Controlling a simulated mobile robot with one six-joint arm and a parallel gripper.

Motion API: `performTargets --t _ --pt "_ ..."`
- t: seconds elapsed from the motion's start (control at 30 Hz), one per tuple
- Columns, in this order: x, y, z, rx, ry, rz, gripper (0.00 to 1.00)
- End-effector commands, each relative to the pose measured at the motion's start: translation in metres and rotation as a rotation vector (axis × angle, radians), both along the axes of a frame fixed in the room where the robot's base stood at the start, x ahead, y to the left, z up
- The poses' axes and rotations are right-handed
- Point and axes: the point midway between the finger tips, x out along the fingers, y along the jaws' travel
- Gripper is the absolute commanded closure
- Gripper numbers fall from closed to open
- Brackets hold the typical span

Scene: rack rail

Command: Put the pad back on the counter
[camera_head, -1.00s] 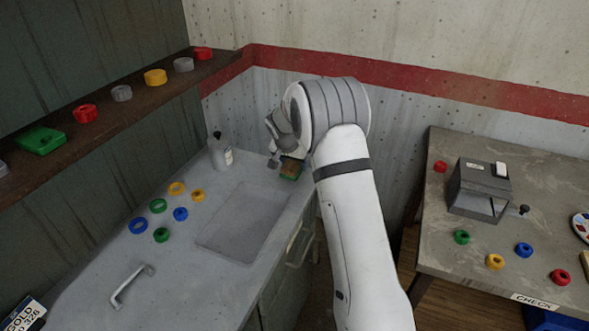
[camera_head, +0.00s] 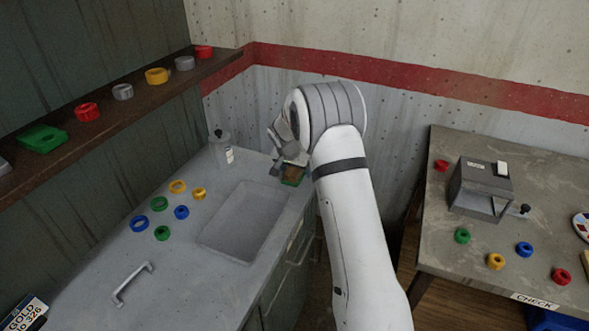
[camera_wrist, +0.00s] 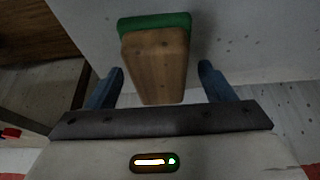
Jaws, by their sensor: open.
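The pad is a wooden block with a green layer along one side. In the head view the pad (camera_head: 293,176) is at the back right corner of the counter (camera_head: 185,255), partly hidden by my gripper (camera_head: 284,158). In the wrist view the pad (camera_wrist: 155,62) shows its wooden face, with the green part at the far end. My gripper (camera_wrist: 161,70) is open. Its two blue fingers are on either side of the pad's near end, with gaps visible on both sides. I cannot tell whether the pad rests fully on the counter.
A sink basin (camera_head: 243,222) is sunk into the counter just in front of the pad. A grey bottle (camera_head: 220,150) stands behind the basin. Several coloured rings lie left of it. A shelf (camera_head: 120,118) runs along the left wall. A separate table (camera_head: 450,250) stands at right.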

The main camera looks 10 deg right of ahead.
Motion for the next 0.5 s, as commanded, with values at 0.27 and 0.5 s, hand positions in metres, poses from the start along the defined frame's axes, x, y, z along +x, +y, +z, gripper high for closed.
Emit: performTargets --t 0.27,0.5 --pt "-0.003 0.002 0.013 0.0 -0.002 -0.001 0.24" --pt "-0.02 0.013 0.06 0.0 -0.004 0.0 0.24"
